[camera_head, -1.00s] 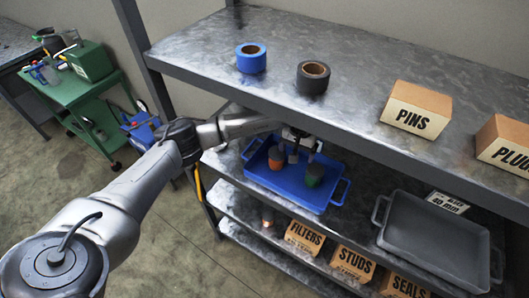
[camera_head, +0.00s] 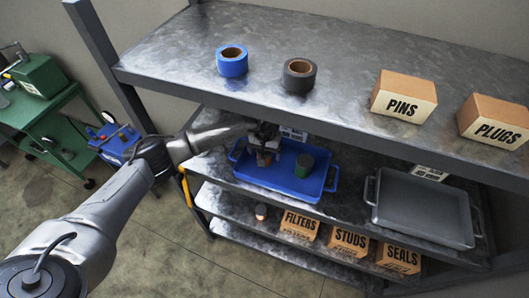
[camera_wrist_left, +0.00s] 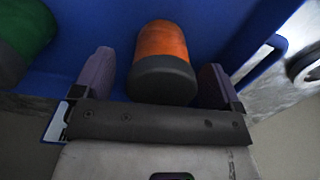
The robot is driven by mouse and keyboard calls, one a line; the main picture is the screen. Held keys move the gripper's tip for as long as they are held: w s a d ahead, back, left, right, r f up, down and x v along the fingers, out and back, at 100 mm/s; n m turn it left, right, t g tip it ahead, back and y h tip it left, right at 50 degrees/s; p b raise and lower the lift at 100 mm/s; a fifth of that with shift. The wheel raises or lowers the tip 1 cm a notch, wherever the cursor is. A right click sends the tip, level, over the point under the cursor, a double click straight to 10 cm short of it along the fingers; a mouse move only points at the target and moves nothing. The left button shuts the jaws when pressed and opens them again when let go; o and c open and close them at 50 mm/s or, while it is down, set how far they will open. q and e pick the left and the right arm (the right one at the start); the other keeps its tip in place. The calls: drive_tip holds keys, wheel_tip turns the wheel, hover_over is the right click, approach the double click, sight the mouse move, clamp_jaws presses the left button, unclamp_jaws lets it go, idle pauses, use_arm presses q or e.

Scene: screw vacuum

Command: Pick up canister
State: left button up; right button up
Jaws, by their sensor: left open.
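An orange canister with a dark grey end (camera_wrist_left: 163,62) is in the blue tray (camera_head: 265,183) on the second shelf. In the left wrist view it lies between the two fingers of my left gripper (camera_wrist_left: 160,85), which is open; gaps show on both sides. In the head view my left gripper (camera_head: 265,158) is over the tray's left part and mostly hides this canister. A second canister, green with a dark top (camera_head: 304,165), stands in the tray to the right; it also shows at the left of the left wrist view (camera_wrist_left: 22,38). My right gripper is not in view.
The top shelf (camera_head: 190,50) overhangs the tray and holds a blue tape roll (camera_head: 232,62), a dark tape roll (camera_head: 299,75) and boxes. An empty grey tray (camera_head: 422,208) is to the right.

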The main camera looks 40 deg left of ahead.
use_arm(q)
drive_tip(key=shift+f, duration=0.7)
drive_tip(key=c, duration=1.1)
